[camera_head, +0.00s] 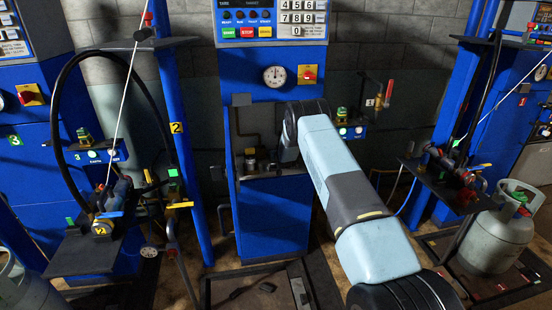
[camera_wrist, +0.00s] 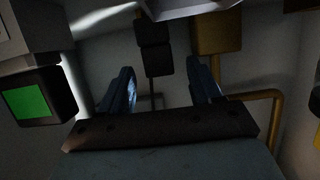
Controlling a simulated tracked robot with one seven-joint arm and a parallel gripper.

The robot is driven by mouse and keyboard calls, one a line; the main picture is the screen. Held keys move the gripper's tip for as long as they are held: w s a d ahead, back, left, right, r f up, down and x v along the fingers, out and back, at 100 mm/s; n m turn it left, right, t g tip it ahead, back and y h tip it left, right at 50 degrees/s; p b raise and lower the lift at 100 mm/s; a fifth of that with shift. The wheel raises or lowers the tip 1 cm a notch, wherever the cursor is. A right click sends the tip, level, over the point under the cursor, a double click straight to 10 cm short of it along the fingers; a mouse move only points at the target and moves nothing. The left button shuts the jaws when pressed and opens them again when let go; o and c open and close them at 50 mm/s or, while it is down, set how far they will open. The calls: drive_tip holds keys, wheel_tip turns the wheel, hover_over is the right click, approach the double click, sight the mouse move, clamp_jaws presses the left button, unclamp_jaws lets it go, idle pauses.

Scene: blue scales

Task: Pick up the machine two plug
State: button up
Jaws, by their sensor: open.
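My gripper is open, with its two dark fingers (camera_wrist: 162,88) apart in the wrist view. A small black two-part piece (camera_wrist: 154,45) with a thin stem below it shows beyond and between the fingertips, apart from them. It may be the plug, but the dim view does not settle this. In the head view my arm reaches to the middle blue machine (camera_head: 272,215), and its far end hides my fingers. A small pale fitting (camera_head: 250,158) sits in that machine's recess, left of the arm's end. A yellow 2 label (camera_head: 177,128) is on the blue post at left.
A black shelf (camera_head: 85,255) with a valve assembly stands at left, below a looping black hose (camera_head: 58,95). A grey gas cylinder (camera_head: 497,235) stands at right. In the wrist view, a green-faced block (camera_wrist: 28,103) is at left and a yellowish pipe (camera_wrist: 262,97) at right.

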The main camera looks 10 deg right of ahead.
drive_tip(key=shift+x, duration=1.1)
drive_tip(key=shift+c, duration=0.4)
drive_tip(key=c, duration=1)
drive_tip(key=shift+r, duration=0.15)
drive_tip(key=shift+r, duration=0.3)
wheel_tip(320, 180, up, 2)
drive_tip(key=shift+r, duration=0.25)
drive_tip(key=shift+s+a+r, duration=0.45)
drive_tip(key=shift+s+r, duration=1.75)
drive_tip(key=shift+s, duration=0.1)
drive_tip(key=shift+s+a+r, duration=0.5)
drive_tip(key=shift+s+r, duration=1.7)
drive_tip(key=shift+s, duration=0.05)
drive_tip(key=shift+s+a+r, duration=0.45)
drive_tip(key=shift+s+r, duration=1.75)
drive_tip(key=shift+s, duration=0.1)
